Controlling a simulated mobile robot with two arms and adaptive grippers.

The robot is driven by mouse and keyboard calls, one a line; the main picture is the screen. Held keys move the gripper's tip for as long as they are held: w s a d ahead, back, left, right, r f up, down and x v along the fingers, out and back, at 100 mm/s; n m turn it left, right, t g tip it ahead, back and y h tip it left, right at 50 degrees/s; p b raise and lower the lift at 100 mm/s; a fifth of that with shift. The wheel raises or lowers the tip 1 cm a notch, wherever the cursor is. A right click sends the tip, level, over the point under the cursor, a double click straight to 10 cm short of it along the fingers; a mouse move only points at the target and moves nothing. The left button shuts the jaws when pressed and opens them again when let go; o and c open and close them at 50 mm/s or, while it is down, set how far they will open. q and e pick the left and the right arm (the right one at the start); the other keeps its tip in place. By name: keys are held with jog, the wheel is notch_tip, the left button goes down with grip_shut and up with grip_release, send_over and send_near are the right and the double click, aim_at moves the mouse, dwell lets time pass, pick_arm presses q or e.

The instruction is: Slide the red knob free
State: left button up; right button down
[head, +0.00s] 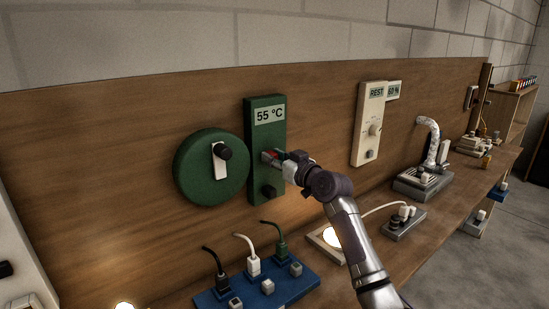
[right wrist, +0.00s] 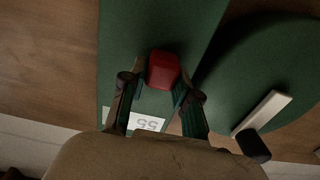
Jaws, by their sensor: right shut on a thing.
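The red knob (head: 267,155) is on the front of the tall green panel (head: 265,139) that reads 55 °C. In the head view it is mostly hidden by my right gripper (head: 275,160), which reaches it from the right. In the right wrist view the red knob (right wrist: 163,69) shows as a rounded red block against the green panel (right wrist: 147,25). The two fingers of my right gripper (right wrist: 161,86) are shut on it, one on each side. My left gripper is not in view.
A green disc (head: 190,178) with a white lever (head: 219,165) is left of the panel. A dark knob (head: 268,192) sits lower on the panel. A blue power strip (head: 278,288) with several plugs lies below. A cream panel (head: 367,137) is farther right on the wooden board.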

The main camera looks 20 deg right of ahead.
jog(key=d+b, duration=0.1)
jog(key=w+d+b, duration=0.1)
jog(key=d+b, duration=0.1)
jog(key=shift+d+r, duration=0.1)
jog(key=shift+r, duration=0.05)
jog(key=c, duration=1.3)
grip_release()
jog(key=o, duration=0.5)
jog(key=shift+w+d, duration=0.1)
jog(key=shift+d, duration=0.05)
jog(key=shift+c, duration=0.2)
jog(key=v, duration=1.2)
